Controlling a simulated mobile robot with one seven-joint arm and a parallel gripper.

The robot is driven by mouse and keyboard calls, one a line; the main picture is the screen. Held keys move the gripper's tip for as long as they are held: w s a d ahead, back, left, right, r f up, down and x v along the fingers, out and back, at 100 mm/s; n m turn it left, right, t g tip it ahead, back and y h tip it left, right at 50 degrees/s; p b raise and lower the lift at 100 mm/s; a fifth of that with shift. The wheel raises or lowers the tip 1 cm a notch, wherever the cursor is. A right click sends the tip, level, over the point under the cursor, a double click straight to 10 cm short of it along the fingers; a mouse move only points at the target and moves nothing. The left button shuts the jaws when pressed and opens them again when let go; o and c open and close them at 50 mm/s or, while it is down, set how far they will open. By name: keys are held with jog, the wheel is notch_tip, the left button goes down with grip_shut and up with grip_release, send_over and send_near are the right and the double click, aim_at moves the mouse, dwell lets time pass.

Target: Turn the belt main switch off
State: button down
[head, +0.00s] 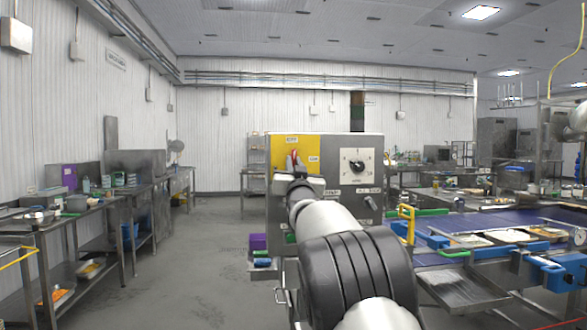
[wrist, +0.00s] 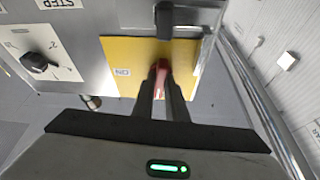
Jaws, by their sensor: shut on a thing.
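The belt main switch shows as a red handle (head: 295,157) on a yellow plate (head: 279,149), on the grey control box (head: 335,147). The handle looks roughly upright in the head view; labels sit above and beside it, too small to read. In the wrist view the red handle (wrist: 164,67) is between the fingertips of my gripper (wrist: 161,80), in front of the yellow plate (wrist: 118,62). My gripper is shut on the handle. In the head view my gripper (head: 297,178) reaches the box from below, and my arm hides the box's lower part.
A black rotary knob on a white dial (head: 357,166) sits right of the switch; the dial also shows in the wrist view (wrist: 28,50). A blue conveyor belt (head: 470,222) with trays lies to the right. Steel benches (head: 70,212) stand at left, with open floor (head: 195,250) between.

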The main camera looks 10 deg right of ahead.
dwell(0.3)
jog(key=c, duration=1.8)
grip_release()
jog(key=shift+o, duration=0.2)
jog(key=d+b+v, duration=0.1)
jog(key=v, duration=1.6)
jog(key=shift+s+a, duration=0.25)
jog(key=shift+a, duration=0.2)
jog(key=shift+f, duration=0.1)
